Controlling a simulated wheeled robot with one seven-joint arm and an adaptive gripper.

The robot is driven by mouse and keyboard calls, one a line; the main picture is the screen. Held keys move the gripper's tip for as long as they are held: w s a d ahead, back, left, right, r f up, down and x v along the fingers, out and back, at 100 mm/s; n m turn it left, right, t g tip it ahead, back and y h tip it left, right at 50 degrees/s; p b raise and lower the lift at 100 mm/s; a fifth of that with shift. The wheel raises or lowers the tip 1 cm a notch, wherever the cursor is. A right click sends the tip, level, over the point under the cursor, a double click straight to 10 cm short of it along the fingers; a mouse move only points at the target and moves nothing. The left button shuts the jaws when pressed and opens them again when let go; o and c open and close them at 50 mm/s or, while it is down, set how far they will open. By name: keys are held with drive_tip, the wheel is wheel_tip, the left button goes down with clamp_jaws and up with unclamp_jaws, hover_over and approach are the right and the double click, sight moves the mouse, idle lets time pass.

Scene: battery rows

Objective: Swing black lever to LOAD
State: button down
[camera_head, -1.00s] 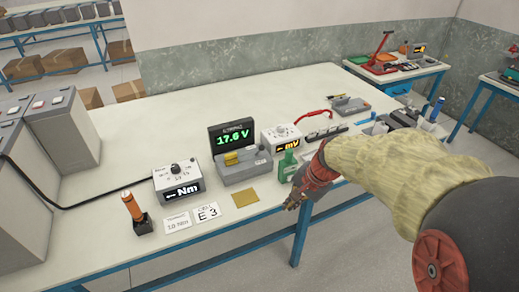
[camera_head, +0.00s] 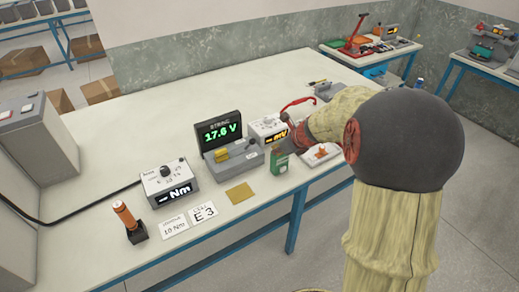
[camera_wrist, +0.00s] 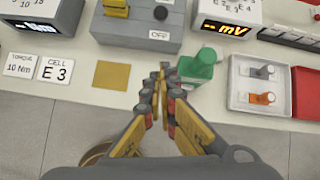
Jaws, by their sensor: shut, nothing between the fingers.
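A grey tester box (camera_head: 234,160) stands on the bench below a black screen (camera_head: 219,133) reading 17.6 V. It carries a yellow part and a black lever with a round knob (camera_wrist: 160,12), which sits near the OFF label (camera_wrist: 159,34) in the wrist view. I cannot read a LOAD label. My gripper (camera_wrist: 163,82) is shut and empty in the wrist view. Its tips are apart from the box, on the near side of it, left of a green bottle (camera_wrist: 203,65). In the head view my arm hides most of the gripper.
A white Nm meter (camera_head: 170,183), an orange-handled tool (camera_head: 127,218) and cards stand to the left. An mV meter (camera_head: 268,130) stands right of the box. A yellow square (camera_wrist: 112,75) lies before it. A white tray (camera_wrist: 258,85) lies right of the bottle.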

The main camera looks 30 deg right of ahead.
drive_tip(key=w+a+f+b, duration=0.1)
drive_tip(key=w+f+b, duration=0.3)
drive_tip(key=w, duration=0.5)
wheel_tip(320, 180, down, 2)
drive_tip(key=shift+w+a+f, duration=0.1)
drive_tip(key=shift+w+a, duration=0.2)
drive_tip(key=shift+w+r+p, duration=0.1)
drive_tip(key=shift+r+p, duration=0.15)
drive_tip(key=shift+p, duration=0.85)
drive_tip(key=shift+w+g+p, duration=0.1)
drive_tip(key=shift+g+p, duration=0.2)
drive_tip(key=shift+p, duration=0.65)
drive_tip(key=shift+r+p, duration=0.1)
drive_tip(key=shift+p, duration=0.55)
